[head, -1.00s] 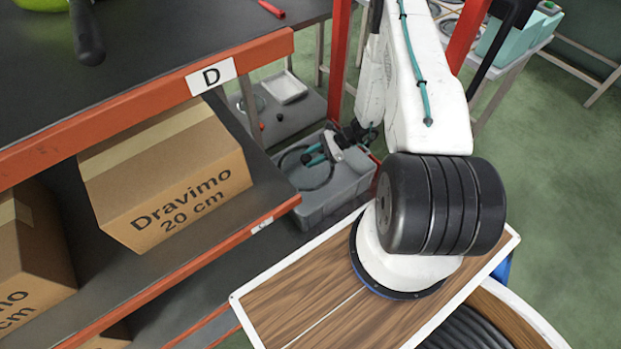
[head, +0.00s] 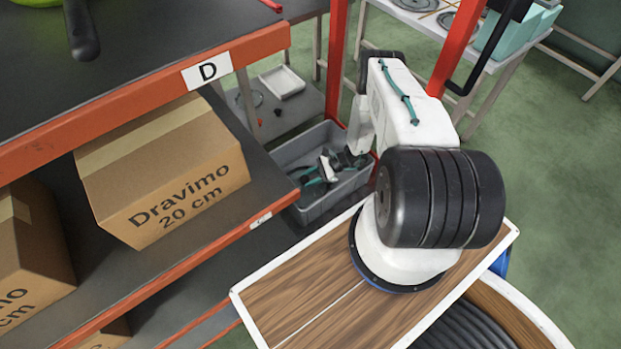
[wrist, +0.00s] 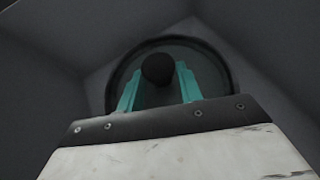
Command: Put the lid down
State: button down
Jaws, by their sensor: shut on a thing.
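The lid (wrist: 207,62) is round and see-through with a dark rim and a black knob (wrist: 158,68). In the wrist view, my gripper (wrist: 157,76) has its teal fingers on both sides of the knob, shut on it. Grey walls surround the lid there. In the head view, my gripper (head: 314,176) is small and sits within the outline of the grey crate (head: 346,193). Whether the lid touches the crate floor cannot be told. The lid is hard to make out in the head view.
The crate stands beyond the wooden board (head: 300,290), right of the orange-edged shelf (head: 150,95). Cardboard boxes (head: 165,175) fill the shelf's lower level. A grey stand with a white tray (head: 282,82) is behind. A table (head: 425,12) with pans stands at the back right.

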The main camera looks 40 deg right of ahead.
jog(key=shift+f, duration=0.15)
jog(key=c, duration=0.9)
grip_release()
jog(key=shift+c, duration=0.2)
